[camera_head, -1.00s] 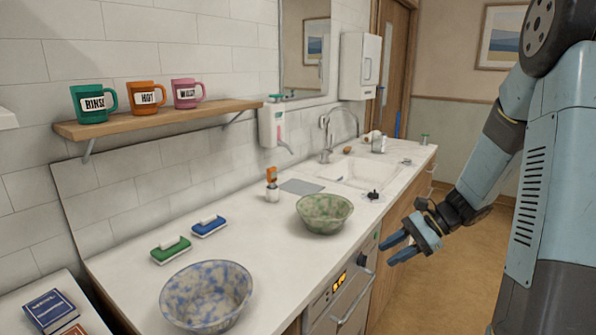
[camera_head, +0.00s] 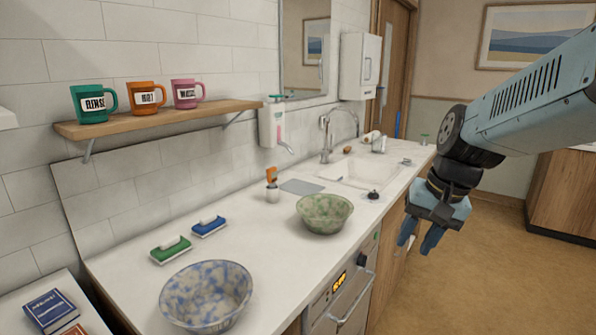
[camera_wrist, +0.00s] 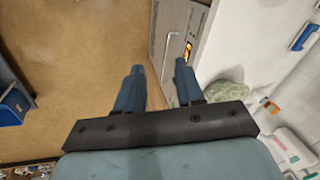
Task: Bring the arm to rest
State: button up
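My gripper (camera_head: 421,236) hangs at the right in the head view, fingers pointing down, in front of the counter's front edge and right of the green speckled bowl. Its two blue fingers are apart with nothing between them, and in the wrist view the open gripper (camera_wrist: 160,82) shows floor and cabinet front beyond its fingertips. My arm reaches in from the right edge of the head view, its forearm sloping down to the left. My gripper touches nothing that I can see.
The white counter (camera_head: 262,262) holds a green bowl (camera_head: 324,215), a blue speckled bowl (camera_head: 206,297), a green brush (camera_head: 170,250) and a blue brush (camera_head: 209,227). The shelf (camera_head: 165,120) above carries three mugs. Floor (camera_head: 470,280) is clear at the right.

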jog(key=s+d+r+n+t+h, duration=0.1)
jog(key=s+r+n+t+h, duration=0.1)
jog(key=s+r, duration=0.3)
jog(key=shift+s+d+n+t, duration=0.3)
jog(key=shift+s+n+t, duration=0.1)
jog(key=shift+n+t, duration=0.45)
